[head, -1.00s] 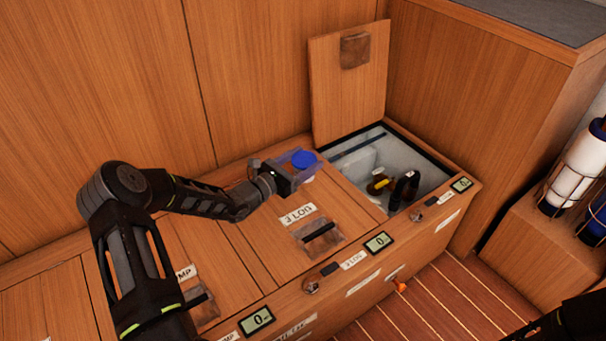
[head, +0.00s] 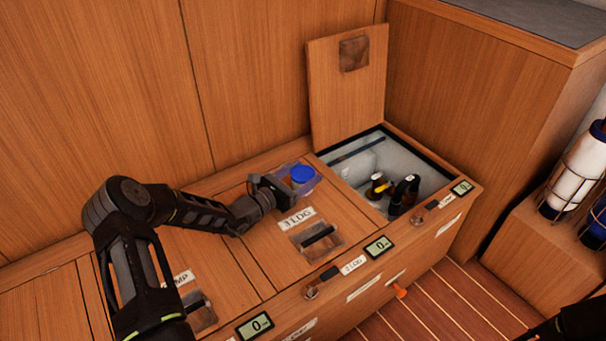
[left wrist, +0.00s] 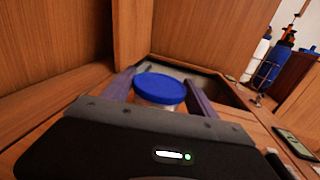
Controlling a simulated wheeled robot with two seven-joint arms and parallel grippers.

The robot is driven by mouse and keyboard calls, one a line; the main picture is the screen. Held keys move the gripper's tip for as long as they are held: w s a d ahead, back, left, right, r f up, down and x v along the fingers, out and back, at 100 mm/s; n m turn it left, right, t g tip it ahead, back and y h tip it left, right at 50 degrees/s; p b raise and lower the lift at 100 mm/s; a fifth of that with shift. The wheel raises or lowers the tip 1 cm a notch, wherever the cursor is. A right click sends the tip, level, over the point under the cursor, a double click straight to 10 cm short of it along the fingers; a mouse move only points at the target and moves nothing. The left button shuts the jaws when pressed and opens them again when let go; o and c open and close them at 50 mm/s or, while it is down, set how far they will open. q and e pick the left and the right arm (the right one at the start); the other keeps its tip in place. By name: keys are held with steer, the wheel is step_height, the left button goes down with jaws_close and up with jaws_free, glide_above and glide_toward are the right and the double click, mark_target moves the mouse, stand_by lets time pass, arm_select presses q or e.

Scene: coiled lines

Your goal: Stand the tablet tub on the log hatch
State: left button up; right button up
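The tablet tub (head: 302,174) has a round blue lid and a clear body with amber-looking contents. My left gripper (head: 296,182) has its two purplish fingers on either side of the tub, closed on it below the lid. The tub also shows in the left wrist view (left wrist: 160,90), upright between the fingers. It is over the back right part of the log hatch (head: 265,232), a wooden lid labelled "3 LOG". I cannot tell whether the tub's base touches the hatch; the fingers hide it. My right gripper is out of view.
Right of the log hatch is an open locker (head: 428,172) with dark bottles or fittings inside. Its raised lid (head: 346,98) leans at the back. The log hatch has a recessed handle (head: 318,236) near its front. A wooden wall stands behind.

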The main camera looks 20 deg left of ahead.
arm_select(q)
steer(key=o, duration=0.4)
steer(key=shift+r, duration=0.25)
steer(key=p+v, duration=0.3)
steer(key=v, duration=0.8)
steer(key=shift+a, duration=0.1)
steer(key=shift+s+a+p, duration=0.15)
steer(key=shift+s+p, duration=0.15)
steer(key=shift+s, duration=0.15)
